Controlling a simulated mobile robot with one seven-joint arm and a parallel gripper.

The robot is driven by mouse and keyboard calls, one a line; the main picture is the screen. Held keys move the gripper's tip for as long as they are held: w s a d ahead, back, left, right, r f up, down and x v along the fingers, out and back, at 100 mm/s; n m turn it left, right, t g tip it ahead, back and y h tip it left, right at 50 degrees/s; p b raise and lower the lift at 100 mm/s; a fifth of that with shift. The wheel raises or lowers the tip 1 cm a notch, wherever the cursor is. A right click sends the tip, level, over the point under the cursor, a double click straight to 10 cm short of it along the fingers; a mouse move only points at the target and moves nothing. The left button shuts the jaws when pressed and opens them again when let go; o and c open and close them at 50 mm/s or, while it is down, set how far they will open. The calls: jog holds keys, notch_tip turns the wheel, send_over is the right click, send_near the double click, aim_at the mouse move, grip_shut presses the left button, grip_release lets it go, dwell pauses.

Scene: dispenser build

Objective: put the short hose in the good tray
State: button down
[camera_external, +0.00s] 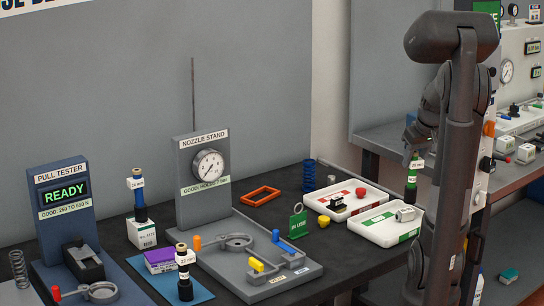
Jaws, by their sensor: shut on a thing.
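My gripper (413,143) is at the right, partly hidden by my own arm. It is shut on a short hose (411,181) with a green band, a white label and a black lower end. The hose hangs about upright above the good tray. The good tray (376,235) is white with a green label on its front and stands on the dark bench. A small metallic fitting (405,214) lies in its right part, below the held hose. The hose looks apart from the tray, but its exact height is hard to tell.
A white tray with a red label (318,204) stands behind, holding red and black parts. A green "IN USE" sign (298,222) stands left of the good tray. The nozzle stand (203,160), pull tester (62,205), blue-banded hose (138,192) and another upright hose (184,270) are further left.

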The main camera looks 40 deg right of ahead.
jog(key=w+a+f, duration=0.5)
jog(key=w+f, duration=0.3)
jog(key=f, duration=0.2)
jog(key=shift+w+a, duration=0.15)
jog(key=shift+a, duration=0.2)
jog(key=c, duration=0.8)
grip_release()
jog(key=shift+f, duration=0.15)
jog(key=shift+c, duration=0.2)
